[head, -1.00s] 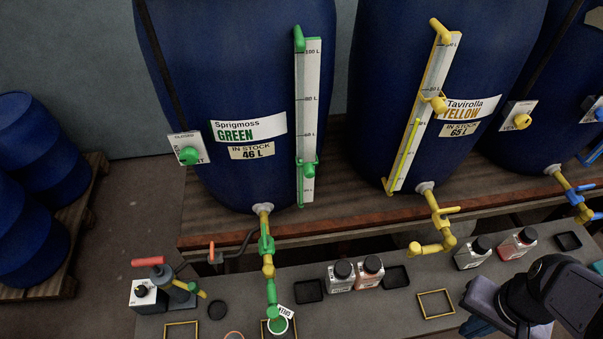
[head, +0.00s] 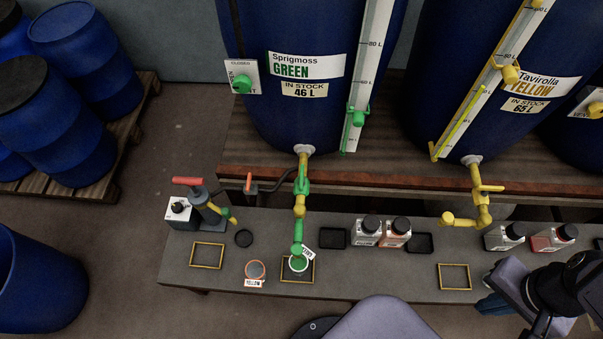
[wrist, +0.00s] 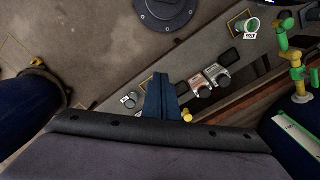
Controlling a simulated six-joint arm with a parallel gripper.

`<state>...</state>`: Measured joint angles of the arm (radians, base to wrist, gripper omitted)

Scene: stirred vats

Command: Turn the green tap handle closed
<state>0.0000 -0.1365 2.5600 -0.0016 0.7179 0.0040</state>
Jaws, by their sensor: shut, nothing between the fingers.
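The green tap handle (head: 302,180) sits on the tap under the Sprigmoss green vat (head: 306,115) and appears to lie along the pipe. A green spout (head: 297,236) hangs below, above a white cup (head: 298,265) with green inside, standing in a yellow frame. In the wrist view the green tap (wrist: 292,58) is at the upper right and the cup (wrist: 253,25) at the top. My gripper (head: 490,304) is shut and empty at the bench's front right, well away from the green tap. Its blue fingers (wrist: 165,95) show together in the wrist view.
The yellow tap (head: 478,200) juts out right of the green one. Bottles (head: 382,232) and black trays stand on the bench (head: 345,275) between. A red-handled device (head: 196,205) stands left.

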